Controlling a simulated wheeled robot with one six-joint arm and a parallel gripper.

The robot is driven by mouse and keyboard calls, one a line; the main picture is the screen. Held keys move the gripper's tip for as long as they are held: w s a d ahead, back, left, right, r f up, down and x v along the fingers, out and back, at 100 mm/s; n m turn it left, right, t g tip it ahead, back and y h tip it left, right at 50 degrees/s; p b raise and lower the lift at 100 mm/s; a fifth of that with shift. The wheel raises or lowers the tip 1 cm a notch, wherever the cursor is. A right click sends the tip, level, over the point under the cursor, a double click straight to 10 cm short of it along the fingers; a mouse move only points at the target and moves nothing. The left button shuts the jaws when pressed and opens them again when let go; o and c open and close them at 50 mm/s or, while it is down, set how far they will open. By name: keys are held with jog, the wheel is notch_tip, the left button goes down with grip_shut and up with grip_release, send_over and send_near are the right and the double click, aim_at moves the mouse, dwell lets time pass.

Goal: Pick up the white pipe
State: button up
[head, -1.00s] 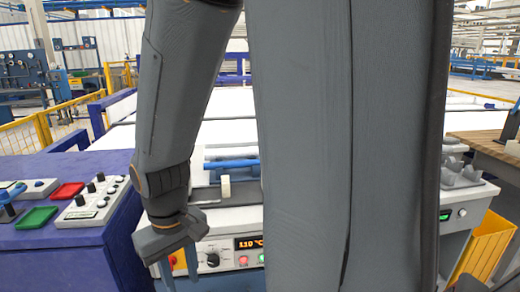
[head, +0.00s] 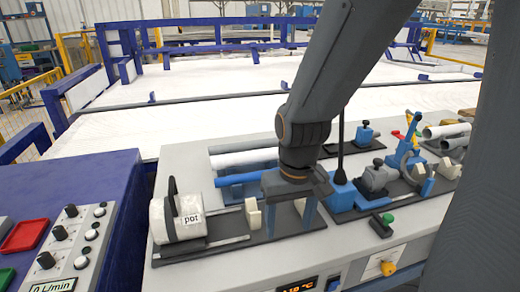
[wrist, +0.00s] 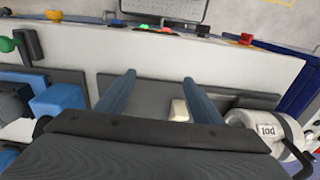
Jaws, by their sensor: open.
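The white pipe (head: 243,159) lies across the workbench in the head view, behind a blue pipe (head: 240,178). Its right end passes behind my arm and is hidden. My gripper (head: 289,220) is open and points down, nearer the bench's front edge than the pipes, and holds nothing. In the wrist view my gripper (wrist: 158,78) shows two spread blue fingers with a small cream block (wrist: 179,110) near the right finger. The white pipe does not show in the wrist view.
Grey pipes (head: 447,130) lie at the far right. A purple control desk (head: 100,172) is at left.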

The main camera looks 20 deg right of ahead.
jog(key=w+r+m+t+p, duration=0.1)
jog(key=w+r+p, duration=0.3)
jog(key=r+p, duration=0.25)
jog(key=m+g+y, duration=0.2)
jog(key=m+y, duration=0.2)
jog(key=m, duration=1.2)
send_near(252, 152)
jog(key=f, duration=0.1)
jog(key=s, duration=0.1)
jog(key=f, duration=0.1)
jog(key=shift+s+a+f+p, duration=0.2)
jog(key=shift+a+f+p, duration=0.1)
jog(key=shift+f, duration=0.05)
jog(key=shift+w+m, duration=0.2)
jog(key=shift+m, duration=0.1)
jog(key=shift+w+a+f+y, duration=0.1)
jog(key=shift+a+f+y, duration=0.05)
jog(key=shift+f+y, duration=0.2)
jog(key=shift+w+p+x, duration=0.15)
jog(key=shift+p+x, duration=0.45)
jog(key=shift+x, duration=0.55)
jog(key=shift+w+p+x, duration=0.2)
jog(key=shift+p+x, duration=0.35)
jog(key=shift+x, duration=0.65)
jog(key=shift+w+p+x, duration=0.15)
jog(key=shift+p+x, duration=0.45)
jog(key=shift+x, duration=0.55)
jog(key=c, duration=1.2)
